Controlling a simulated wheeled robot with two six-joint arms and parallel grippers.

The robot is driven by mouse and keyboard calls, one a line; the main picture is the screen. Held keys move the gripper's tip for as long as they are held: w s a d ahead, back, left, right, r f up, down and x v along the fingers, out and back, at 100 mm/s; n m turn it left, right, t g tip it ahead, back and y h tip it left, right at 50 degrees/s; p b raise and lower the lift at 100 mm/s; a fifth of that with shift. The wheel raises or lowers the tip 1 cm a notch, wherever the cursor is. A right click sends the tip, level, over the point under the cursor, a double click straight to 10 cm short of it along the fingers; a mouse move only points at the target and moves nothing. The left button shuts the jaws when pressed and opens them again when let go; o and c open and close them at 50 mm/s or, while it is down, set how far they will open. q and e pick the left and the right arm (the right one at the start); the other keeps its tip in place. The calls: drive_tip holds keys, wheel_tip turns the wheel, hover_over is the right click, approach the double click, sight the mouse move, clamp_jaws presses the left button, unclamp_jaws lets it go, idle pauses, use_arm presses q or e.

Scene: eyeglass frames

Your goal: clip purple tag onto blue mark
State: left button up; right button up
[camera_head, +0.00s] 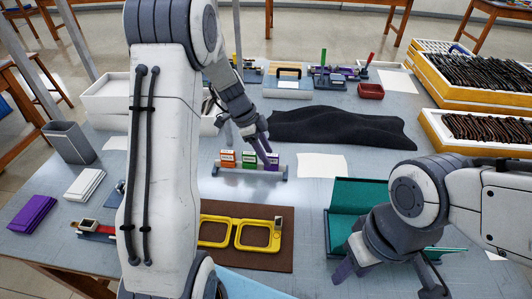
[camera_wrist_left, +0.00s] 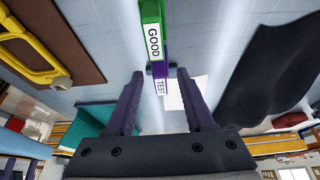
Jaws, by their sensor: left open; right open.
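The purple tag (camera_head: 272,160) stands at the right end of a small grey rack (camera_head: 215,172), beside a green tag (camera_head: 249,159) and an orange tag (camera_head: 228,158). My left gripper (camera_head: 262,159) is at the rack by the purple tag. In the left wrist view the purple tag (camera_wrist_left: 160,86), labelled TEST, lies between the spread fingers of the left gripper (camera_wrist_left: 160,82), with gaps either side. Yellow eyeglass frames (camera_head: 236,234) lie on a brown mat (camera_head: 270,263). I cannot make out a blue mark. My right gripper (camera_head: 385,284) is open and empty.
A teal open box (camera_head: 358,192) sits beside my right gripper. A black cloth (camera_head: 335,127) lies behind the rack. Yellow-edged crates (camera_head: 440,140) with many dark frames stand at the right. White paper (camera_head: 322,166) lies right of the rack.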

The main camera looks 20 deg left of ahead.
sight(258, 164)
use_arm(q)
drive_tip(key=p+v, duration=0.2)
drive_tip(key=v, duration=0.4)
drive_tip(key=shift+p, duration=0.4)
drive_tip(key=shift+r, duration=0.1)
idle(0.3)
drive_tip(key=s+d+r+n+g+y+p, duration=0.1)
drive_tip(key=s+d+r+p, duration=0.1)
drive_tip(key=s+d+r, duration=0.45)
drive_tip(key=s+d+r+n+g+p, duration=0.15)
drive_tip(key=s+d, duration=0.25)
drive_tip(key=d, duration=0.5)
drive_tip(key=s+d+r+n+y+p, duration=0.1)
drive_tip(key=s+d+r+n, duration=0.1)
drive_tip(key=s, duration=0.7)
drive_tip(key=s+d+r+n+t+y+p, duration=0.1)
drive_tip(key=s+d+n, duration=0.1)
drive_tip(key=s, duration=0.6)
drive_tip(key=shift+s+r+n, duration=0.4)
drive_tip(key=shift+n, duration=0.15)
